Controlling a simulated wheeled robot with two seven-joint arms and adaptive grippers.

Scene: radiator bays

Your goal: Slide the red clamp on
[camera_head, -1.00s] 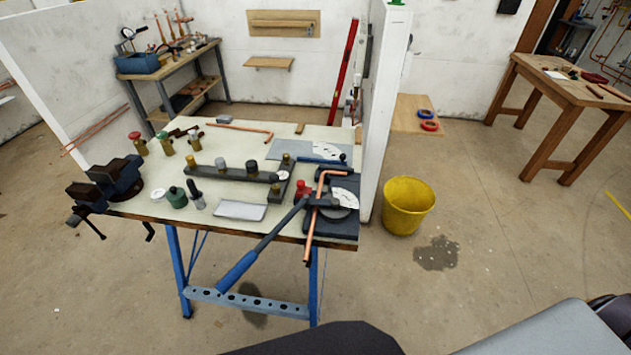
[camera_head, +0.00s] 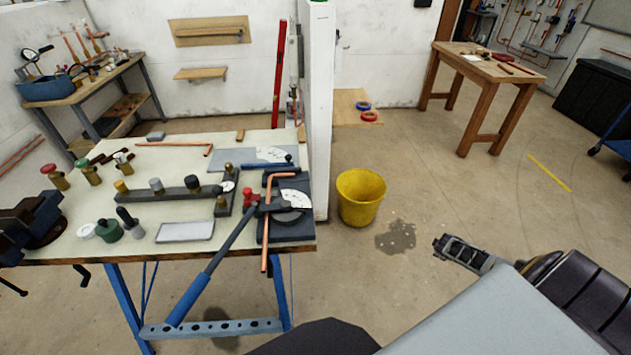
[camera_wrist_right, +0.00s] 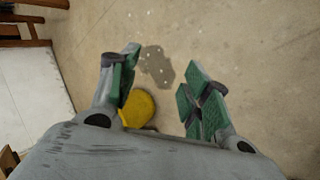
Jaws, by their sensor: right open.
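I cannot make out a red clamp for sure. A small red part (camera_head: 249,198) stands on the workbench (camera_head: 150,248) beside the pipe bender (camera_head: 288,225); it is too small to tell what it is. A bent copper pipe (camera_head: 265,235) lies in the bender. My right gripper (camera_head: 446,245) is out over the floor, to the right of the yellow bucket and well away from the bench. In the right wrist view its green-padded fingers (camera_wrist_right: 158,88) are apart with nothing between them. My left gripper is not in view.
A yellow bucket (camera_head: 360,198) stands on the floor right of the bench, near a wet patch (camera_head: 396,236). A white partition (camera_head: 319,120) rises behind the bench's right end. A vise (camera_head: 28,222) is at the bench's left. A wooden table (camera_head: 490,70) stands at the back right.

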